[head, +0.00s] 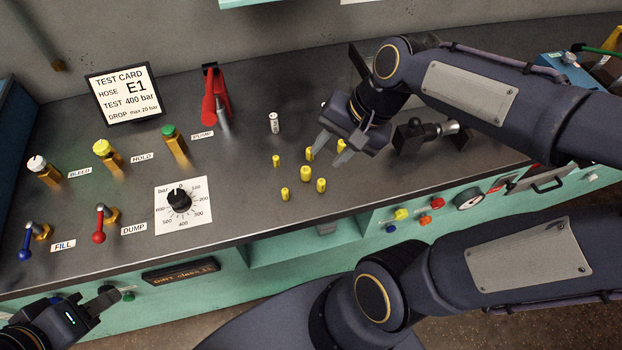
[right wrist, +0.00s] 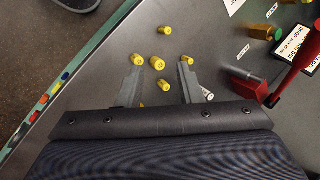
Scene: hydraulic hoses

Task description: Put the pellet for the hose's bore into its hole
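Several yellow pellets of slightly different sizes lie or stand loosely on the dark bench: a small one (head: 276,160), a larger one (head: 306,174), one at the front (head: 285,194) and one to its right (head: 321,185). Another pellet (head: 309,153) is by the right gripper's fingers. My right gripper (head: 329,156) is open over the group. In the right wrist view its fingers (right wrist: 158,76) are spread, with a pellet (right wrist: 157,63) and another (right wrist: 163,85) showing between them. My left gripper (head: 112,295) is low at the left, away from the pellets; its opening is unclear. I cannot make out the pellet's hole.
A white labelled cylinder (head: 274,122) stands behind the pellets. A black fixture (head: 415,135) with a metal fitting is right of the gripper. The red pump handle (head: 214,95), test card (head: 125,95) reading hose E1, valves and dial (head: 179,200) occupy the left.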

